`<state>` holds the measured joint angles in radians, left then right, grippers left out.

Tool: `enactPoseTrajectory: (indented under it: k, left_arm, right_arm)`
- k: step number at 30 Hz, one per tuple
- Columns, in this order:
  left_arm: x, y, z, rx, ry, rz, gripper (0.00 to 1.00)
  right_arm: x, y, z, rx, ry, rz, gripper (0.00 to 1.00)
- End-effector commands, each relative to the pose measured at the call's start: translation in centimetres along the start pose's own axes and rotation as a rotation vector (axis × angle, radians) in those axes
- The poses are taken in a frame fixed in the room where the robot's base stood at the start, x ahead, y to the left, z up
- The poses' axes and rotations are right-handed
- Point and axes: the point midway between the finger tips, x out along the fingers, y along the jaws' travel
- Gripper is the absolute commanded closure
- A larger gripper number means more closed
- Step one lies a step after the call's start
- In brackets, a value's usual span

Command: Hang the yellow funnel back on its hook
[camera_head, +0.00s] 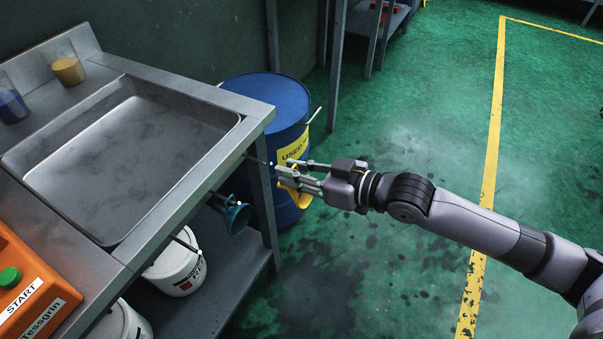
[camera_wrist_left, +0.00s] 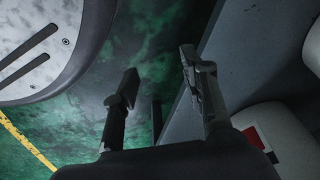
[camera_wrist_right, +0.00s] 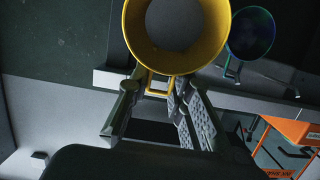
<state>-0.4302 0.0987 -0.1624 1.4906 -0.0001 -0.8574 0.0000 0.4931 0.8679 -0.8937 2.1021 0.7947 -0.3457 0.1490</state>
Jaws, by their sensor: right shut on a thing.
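The yellow funnel (camera_head: 297,195) is at my right gripper (camera_head: 282,172), just off the bench's right edge and partly hidden by the fingers. In the right wrist view my right gripper (camera_wrist_right: 156,92) is shut on the small loop at the rim of the yellow funnel (camera_wrist_right: 180,66), whose wide mouth faces the camera. A thin hook rod (camera_head: 257,160) sticks out of the bench edge close to the fingertips; whether the loop touches it I cannot tell. A teal funnel (camera_head: 236,216) hangs nearer along that edge. My left gripper (camera_wrist_left: 158,68) is open and empty.
A metal bench with a sunken tray (camera_head: 118,85) stands at left. A blue drum (camera_head: 262,95) stands close behind my right gripper. White buckets (camera_head: 180,265) are on the shelf below. The green floor at right is clear.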

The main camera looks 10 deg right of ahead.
Motion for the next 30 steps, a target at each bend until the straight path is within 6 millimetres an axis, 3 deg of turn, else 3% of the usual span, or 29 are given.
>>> enactPoseTrajectory:
  k: [30]
  left_arm:
    - [-4.5,-0.2,-3.6,-0.006,0.03,-0.004,0.6]
  right_arm:
    - [4.5,-0.1,-0.7,0.0,0.0,0.0,0.97]
